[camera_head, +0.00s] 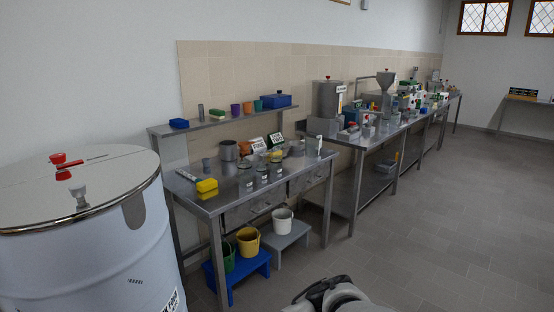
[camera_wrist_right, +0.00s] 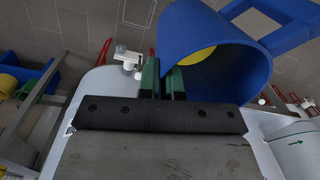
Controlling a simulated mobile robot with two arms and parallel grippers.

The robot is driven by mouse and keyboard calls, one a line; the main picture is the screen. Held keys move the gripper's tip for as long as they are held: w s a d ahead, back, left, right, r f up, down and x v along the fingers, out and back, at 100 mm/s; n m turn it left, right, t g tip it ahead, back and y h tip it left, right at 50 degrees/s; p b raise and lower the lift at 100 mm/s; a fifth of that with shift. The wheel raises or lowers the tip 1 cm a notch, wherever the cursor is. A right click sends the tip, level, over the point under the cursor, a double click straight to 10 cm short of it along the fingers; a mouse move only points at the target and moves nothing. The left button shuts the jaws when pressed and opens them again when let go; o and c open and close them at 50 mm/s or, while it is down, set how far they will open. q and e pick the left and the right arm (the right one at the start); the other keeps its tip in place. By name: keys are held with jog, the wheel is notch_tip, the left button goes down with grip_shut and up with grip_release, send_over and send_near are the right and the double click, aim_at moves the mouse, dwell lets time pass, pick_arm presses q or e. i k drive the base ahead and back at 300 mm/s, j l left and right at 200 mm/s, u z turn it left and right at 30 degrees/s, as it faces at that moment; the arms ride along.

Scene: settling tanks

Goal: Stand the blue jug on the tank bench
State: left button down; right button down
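The blue jug (camera_wrist_right: 205,35) shows large in the right wrist view, tilted, with its mouth towards the camera and its handle (camera_wrist_right: 285,30) at the right. Something yellow shows inside it or at its bottom. My right gripper (camera_wrist_right: 164,80) has green fingertips, one on each side of the jug's wall near the rim, and appears shut on it. In the head view the jug is not visible. A steel bench (camera_head: 219,205) stands in the middle, and a longer steel bench (camera_head: 359,145) behind it; I cannot tell which is the tank bench. My left gripper is not in view.
A big white drum (camera_head: 90,240) stands at the left. The near bench carries a yellow block (camera_head: 207,185), several glass jars and signs. Below it are a blue stool (camera_head: 262,264) with buckets and a grey stool (camera_head: 298,230). Floor at the right is clear.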

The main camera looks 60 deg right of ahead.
aim_at(227, 193)
jog(key=i+l, duration=0.1)
jog(key=l, duration=0.45)
jog(key=i+l, duration=0.1)
jog(key=l, duration=0.5)
jog(key=i+l, duration=0.1)
jog(key=l, duration=0.45)
jog(key=i+l, duration=0.1)
jog(key=l, duration=0.45)
jog(key=i+l, duration=0.1)
jog(key=l, duration=0.5)
